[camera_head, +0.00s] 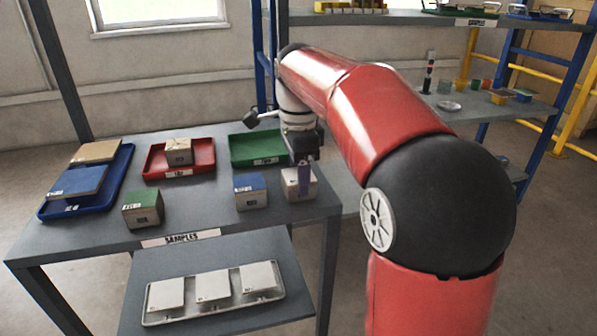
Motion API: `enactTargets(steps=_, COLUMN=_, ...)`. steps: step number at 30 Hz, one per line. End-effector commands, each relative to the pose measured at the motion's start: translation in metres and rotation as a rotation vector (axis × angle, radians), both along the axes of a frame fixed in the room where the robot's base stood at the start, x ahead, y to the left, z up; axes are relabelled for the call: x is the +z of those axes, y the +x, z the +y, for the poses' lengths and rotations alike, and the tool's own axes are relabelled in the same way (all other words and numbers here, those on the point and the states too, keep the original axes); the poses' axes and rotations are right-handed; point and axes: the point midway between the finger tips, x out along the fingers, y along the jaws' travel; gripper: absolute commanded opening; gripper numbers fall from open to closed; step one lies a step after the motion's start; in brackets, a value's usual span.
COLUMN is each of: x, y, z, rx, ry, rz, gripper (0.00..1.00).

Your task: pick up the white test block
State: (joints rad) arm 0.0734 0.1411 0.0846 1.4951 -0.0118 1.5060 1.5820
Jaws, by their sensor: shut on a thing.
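The white test block (291,186) is a small pale cube at the right end of the front row on the grey table (200,208). My gripper (303,178) points down at it, with one purple-grey finger in front of the block's right side. My gripper is shut on the block. The far finger is hidden. The block's base appears at or very near the table top; I cannot tell whether it touches.
A blue-topped block (250,192) stands just left of the white one, and a green-topped block (142,208) further left. Behind are a blue tray (118,178), a red tray (204,155) and a green tray (258,146). White tiles (213,285) lie on the lower shelf.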

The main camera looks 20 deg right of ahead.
Motion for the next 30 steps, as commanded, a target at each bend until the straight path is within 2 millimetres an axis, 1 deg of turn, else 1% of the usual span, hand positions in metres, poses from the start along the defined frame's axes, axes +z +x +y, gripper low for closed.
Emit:
enactTargets(steps=5, x=0.006, y=0.000, z=0.000, rx=0.000, ry=0.000, rz=-0.002, gripper=0.34)
enactTargets(steps=24, x=0.049, y=0.000, z=0.000, rx=0.000, ry=0.000, rz=-0.002, gripper=0.34)
enactTargets(steps=30, x=0.060, y=0.001, z=0.000, rx=0.001, ry=0.000, rz=-0.003, gripper=0.34)
